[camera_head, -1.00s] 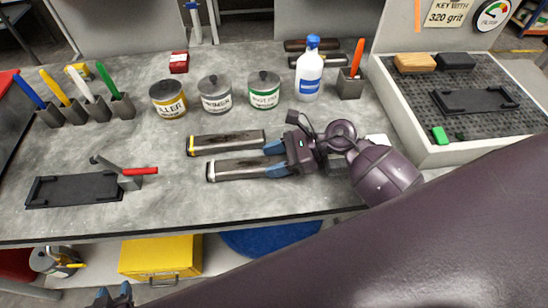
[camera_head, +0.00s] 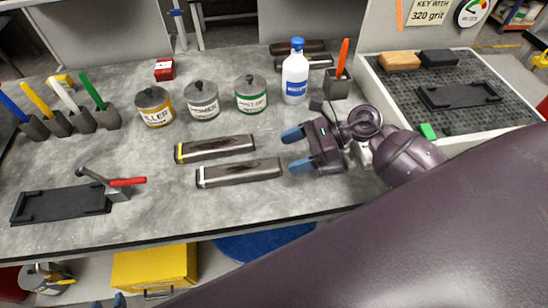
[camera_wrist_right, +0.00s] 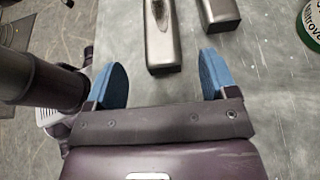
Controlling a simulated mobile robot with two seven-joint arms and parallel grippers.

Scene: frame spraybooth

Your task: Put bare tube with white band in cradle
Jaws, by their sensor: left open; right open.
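The grey metal tube with the white band (camera_head: 238,173) lies flat on the table, its banded end to the left. A similar tube with a yellow band (camera_head: 214,148) lies just behind it. My right gripper (camera_head: 297,150) is open and empty, just right of the tubes' right ends. In the right wrist view, the white-banded tube's near end (camera_wrist_right: 163,42) shows ahead between the open fingers, apart from them. A black cradle-like holder (camera_head: 55,204) lies empty at the table's left; a similar black holder (camera_head: 460,95) sits in the right tray. My left gripper (camera_head: 108,303) is barely visible at the bottom edge.
A clamp-like tool with a red handle (camera_head: 122,184) stands by the left holder. Several cans and a white bottle (camera_head: 295,77) stand behind the tubes. A perforated tray (camera_head: 440,130) is at right. The table in front of the tubes is clear.

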